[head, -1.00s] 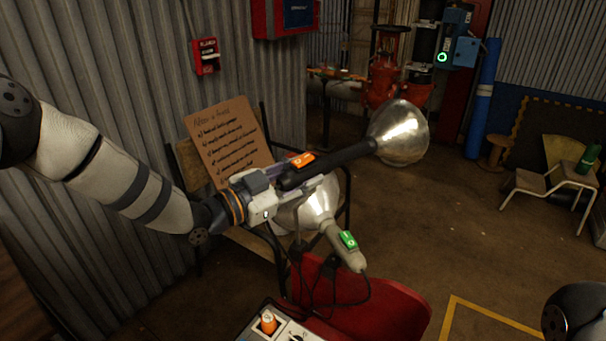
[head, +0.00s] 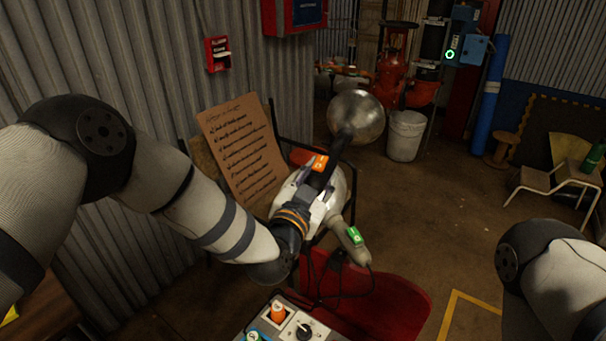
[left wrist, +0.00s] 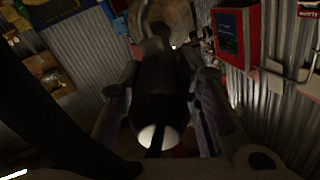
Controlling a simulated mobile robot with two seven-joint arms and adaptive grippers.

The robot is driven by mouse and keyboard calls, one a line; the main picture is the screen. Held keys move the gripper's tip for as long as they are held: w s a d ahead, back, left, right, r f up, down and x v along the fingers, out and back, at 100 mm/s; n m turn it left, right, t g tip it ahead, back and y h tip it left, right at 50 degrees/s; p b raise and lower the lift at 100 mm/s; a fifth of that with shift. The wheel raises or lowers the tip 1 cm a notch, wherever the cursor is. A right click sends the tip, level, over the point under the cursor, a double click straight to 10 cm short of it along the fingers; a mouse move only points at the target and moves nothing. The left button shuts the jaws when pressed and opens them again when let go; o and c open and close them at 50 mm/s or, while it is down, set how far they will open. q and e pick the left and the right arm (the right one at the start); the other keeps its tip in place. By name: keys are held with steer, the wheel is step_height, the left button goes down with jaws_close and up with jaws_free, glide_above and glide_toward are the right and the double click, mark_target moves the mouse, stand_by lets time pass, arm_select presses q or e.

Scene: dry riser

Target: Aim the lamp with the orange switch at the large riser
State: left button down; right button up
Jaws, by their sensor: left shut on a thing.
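The lamp with the orange switch (head: 320,163) has a black handle and a round silver reflector (head: 356,117). My left gripper (head: 314,187) is shut on its handle and holds it up. The reflector's back faces me, and its front points away, toward the back of the room. The dark handle (left wrist: 160,95) lies between my fingers in the left wrist view. A large red riser (head: 391,72) with valve fittings stands at the back, just right of and beyond the reflector. No light spot on it is clear. My right arm shows at lower right; its gripper is out of frame.
A second lamp with a green switch (head: 353,236) sits below my gripper, partly hidden. A written board (head: 243,150) leans behind it. A red chair (head: 385,305) and a control panel with knobs (head: 290,325) are in front. A bucket (head: 406,135) stands near the riser.

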arm_select(q)
steer(key=shift+d+y, duration=0.1)
steer(key=shift+y, duration=0.2)
steer(key=c, duration=1.2)
jaws_free()
steer(key=shift+s, duration=0.15)
steer(key=v, duration=1.1)
steer(key=shift+s, duration=0.4)
steer(key=shift+f, duration=0.1)
